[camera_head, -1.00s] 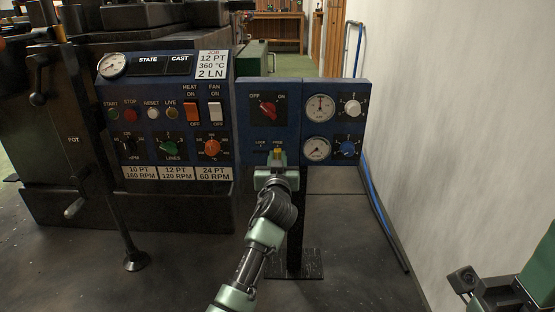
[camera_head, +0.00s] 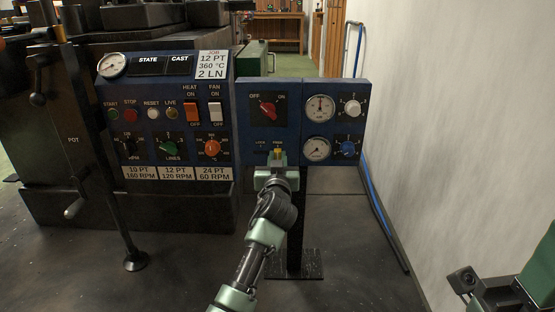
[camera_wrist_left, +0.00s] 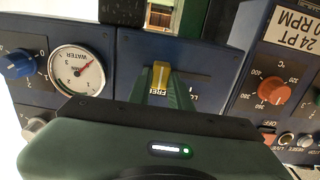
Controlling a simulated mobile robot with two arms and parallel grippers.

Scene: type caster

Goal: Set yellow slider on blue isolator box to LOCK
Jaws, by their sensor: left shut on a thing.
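The blue isolator box (camera_head: 249,125) stands on a post right of the wide control panel. Its small yellow slider (camera_head: 278,152) sits at the right, under the FREE label, with LOCK to its left. My left gripper (camera_head: 276,161) reaches up from below and is shut on the slider. In the left wrist view, which is turned upside down, the yellow slider (camera_wrist_left: 160,76) is between the fingers by the FREE label. The dark slot runs from it towards the LOCK side at the right. My right arm shows at the lower right, but its fingers are not seen.
A red rotary switch (camera_head: 268,109) with OFF and ON marks is above the slider. Gauges and the white knob (camera_head: 352,107) and blue knob (camera_head: 347,149) are on the box to the right. The control panel (camera_head: 140,95) is close on the left, and a pale wall (camera_head: 450,130) bounds the right.

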